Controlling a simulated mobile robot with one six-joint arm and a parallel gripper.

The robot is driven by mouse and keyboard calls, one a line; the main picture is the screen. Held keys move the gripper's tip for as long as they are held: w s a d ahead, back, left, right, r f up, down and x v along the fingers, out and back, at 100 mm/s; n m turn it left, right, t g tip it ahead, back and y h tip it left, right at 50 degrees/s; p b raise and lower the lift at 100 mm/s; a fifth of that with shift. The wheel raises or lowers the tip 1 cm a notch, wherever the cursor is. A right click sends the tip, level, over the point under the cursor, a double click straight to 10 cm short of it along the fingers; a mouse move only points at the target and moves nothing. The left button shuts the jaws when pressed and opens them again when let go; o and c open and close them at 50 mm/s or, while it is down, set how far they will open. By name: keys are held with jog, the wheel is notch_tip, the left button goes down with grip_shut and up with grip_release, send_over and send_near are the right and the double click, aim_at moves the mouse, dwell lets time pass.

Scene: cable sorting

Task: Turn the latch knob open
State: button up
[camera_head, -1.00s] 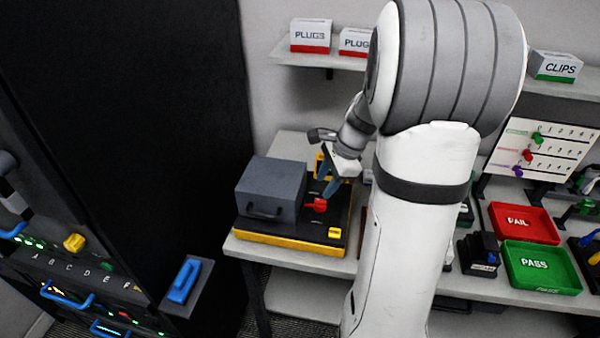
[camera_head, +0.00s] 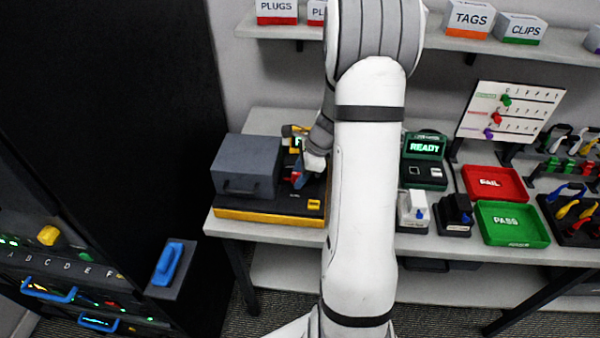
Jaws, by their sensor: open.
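A black-and-yellow device (camera_head: 262,215) with a grey box-shaped cover (camera_head: 243,165) stands at the left end of the bench. The red latch knob (camera_head: 295,177) is on its top, right of the cover. Only a small bit of red shows, so I cannot tell how the knob is turned. My gripper (camera_head: 301,180) is open, pointing down at the knob, with a dark finger in front of it. I cannot tell whether the fingers touch the knob or stand around it.
A yellow button (camera_head: 314,204) is at the device's front right corner. A green unit reading READY (camera_head: 426,146), a red FAIL tray (camera_head: 520,184) and a green PASS tray (camera_head: 540,238) are further right. A tall black cabinet (camera_head: 120,120) stands at the left.

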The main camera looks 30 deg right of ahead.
jog(key=shift+c, duration=0.2)
jog(key=c, duration=0.7)
jog(key=shift+o, duration=0.2)
